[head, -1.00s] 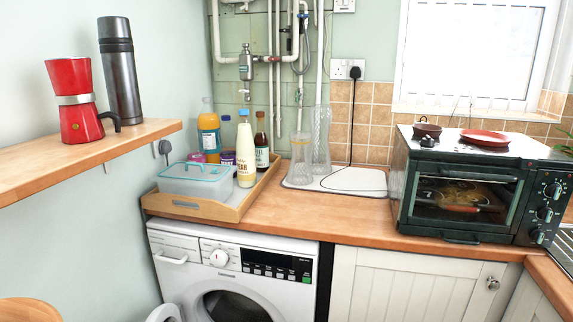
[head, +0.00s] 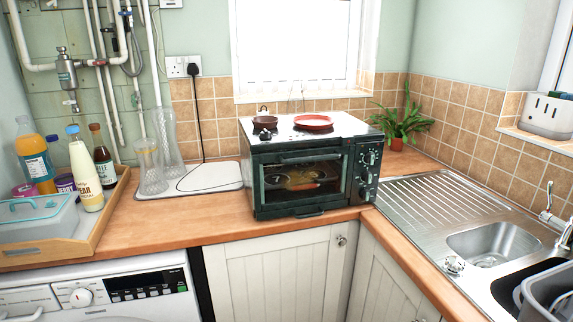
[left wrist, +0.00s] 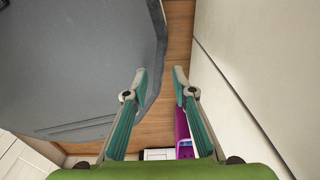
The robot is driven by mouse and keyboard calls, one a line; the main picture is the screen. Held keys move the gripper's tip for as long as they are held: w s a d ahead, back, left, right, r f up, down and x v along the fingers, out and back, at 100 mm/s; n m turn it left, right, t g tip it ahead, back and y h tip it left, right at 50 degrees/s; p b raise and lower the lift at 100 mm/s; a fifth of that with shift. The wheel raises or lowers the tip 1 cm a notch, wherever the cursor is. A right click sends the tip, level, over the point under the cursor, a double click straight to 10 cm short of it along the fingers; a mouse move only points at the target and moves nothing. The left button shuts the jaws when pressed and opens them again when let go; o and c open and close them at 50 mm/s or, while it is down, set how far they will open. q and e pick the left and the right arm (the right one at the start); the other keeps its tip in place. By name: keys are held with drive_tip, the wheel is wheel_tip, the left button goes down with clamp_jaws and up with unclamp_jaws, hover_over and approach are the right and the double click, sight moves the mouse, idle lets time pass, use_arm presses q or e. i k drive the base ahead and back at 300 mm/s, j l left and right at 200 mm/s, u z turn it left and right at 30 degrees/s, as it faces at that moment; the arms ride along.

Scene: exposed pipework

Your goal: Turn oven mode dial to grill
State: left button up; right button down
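The dark green countertop oven (head: 302,215) stands on the wooden worktop near the corner, its glass door shut. Its control panel (head: 368,172) is on the right of its front, with a column of round dials (head: 366,175). The labels are too small to read, so I cannot tell which dial sets the mode or where it points. My left gripper (left wrist: 160,76) shows in the left wrist view. Its teal fingers are apart with nothing between them, well away from the oven, which is not in that view. My right gripper is not in view.
Glass vases (head: 150,165) and a tray of bottles (head: 108,215) stand left. The worktop before the oven is narrow.

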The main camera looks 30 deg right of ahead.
sight(364, 195)
drive_tip(key=k+j+z, duration=0.15)
drive_tip(key=z, duration=1.3)
